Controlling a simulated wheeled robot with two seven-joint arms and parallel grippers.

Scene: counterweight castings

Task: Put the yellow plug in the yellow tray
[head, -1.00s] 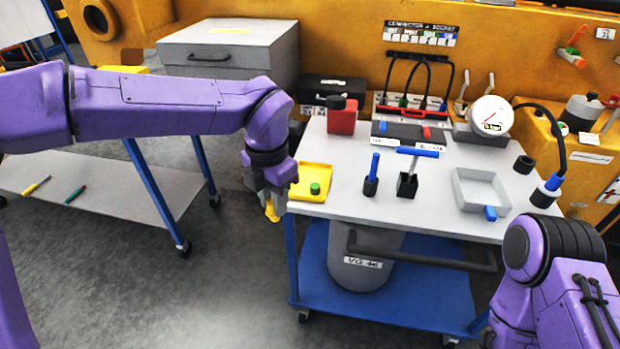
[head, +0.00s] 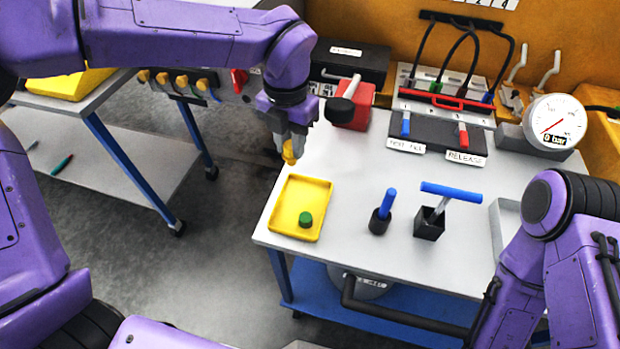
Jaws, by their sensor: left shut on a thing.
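My left gripper (head: 287,146) comes in from the left and points down, shut on the yellow plug (head: 290,154). It holds the plug in the air above the table's left edge, behind the yellow tray in the picture. The yellow tray (head: 291,179) lies flat at the table's left front corner. A green plug (head: 305,219) stands in the tray's front part; the rest of the tray is bare. My right arm shows at the right, but its gripper is out of view.
On the grey table (head: 340,222) stand a black holder with a blue pin (head: 382,214) and a blue T-handle tool (head: 450,193). A pressure gauge (head: 555,122) stands at the back right.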

